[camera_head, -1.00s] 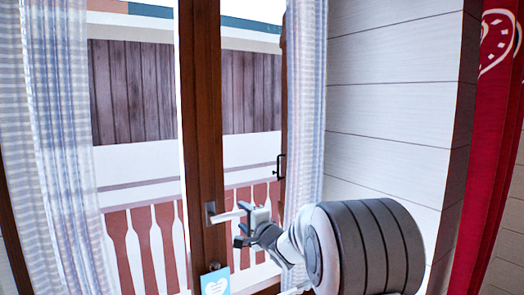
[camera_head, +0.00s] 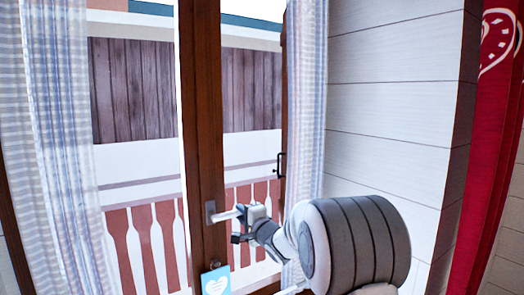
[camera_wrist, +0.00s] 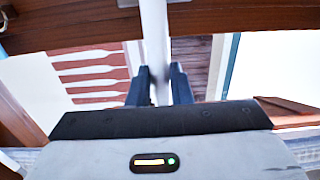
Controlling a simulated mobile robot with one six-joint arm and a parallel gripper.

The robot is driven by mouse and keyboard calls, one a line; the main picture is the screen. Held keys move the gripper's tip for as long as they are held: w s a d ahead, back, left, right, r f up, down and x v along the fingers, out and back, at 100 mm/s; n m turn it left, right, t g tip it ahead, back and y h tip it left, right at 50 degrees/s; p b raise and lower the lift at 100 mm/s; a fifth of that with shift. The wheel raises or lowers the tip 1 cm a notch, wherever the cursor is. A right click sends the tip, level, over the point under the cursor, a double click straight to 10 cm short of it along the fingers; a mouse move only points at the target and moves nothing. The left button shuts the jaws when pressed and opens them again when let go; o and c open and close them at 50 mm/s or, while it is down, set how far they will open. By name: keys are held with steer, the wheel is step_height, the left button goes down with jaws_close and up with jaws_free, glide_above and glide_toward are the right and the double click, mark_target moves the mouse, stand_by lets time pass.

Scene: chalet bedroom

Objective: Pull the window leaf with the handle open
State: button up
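The window leaf has a brown wooden frame (camera_head: 208,120) and looks closed in the head view. Its pale metal handle (camera_head: 224,216) sticks out to the right from a small plate on the frame. My gripper (camera_head: 243,217) is at the handle's free end. In the wrist view the handle (camera_wrist: 154,35) runs between the two dark fingers (camera_wrist: 160,85). The fingers are close together with the bar filling the gap, so my gripper looks shut on it. My arm hides part of the area right of the handle.
A blue card with a white heart (camera_head: 215,281) hangs below the handle. Sheer curtains hang at the left (camera_head: 62,150) and right (camera_head: 305,110) of the window. A plank wall (camera_head: 390,100) and a red curtain (camera_head: 490,150) are further right. A dark handle (camera_head: 281,165) is on the right frame.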

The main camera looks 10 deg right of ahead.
steer(key=c, duration=0.3)
steer(key=shift+s+d+r+p, duration=0.1)
steer(key=shift+s+d+p, duration=0.1)
steer(key=shift+p, duration=0.15)
steer(key=shift+c, duration=0.2)
steer(key=s+p, duration=0.1)
steer(key=s+d+n+y+p, duration=0.1)
steer(key=shift+s+d+g, duration=0.2)
steer(key=shift+s+g, duration=0.1)
steer(key=s+d+y+p, duration=0.1)
steer(key=s+d+n+p, duration=0.1)
steer(key=shift+s+g+y, duration=0.4)
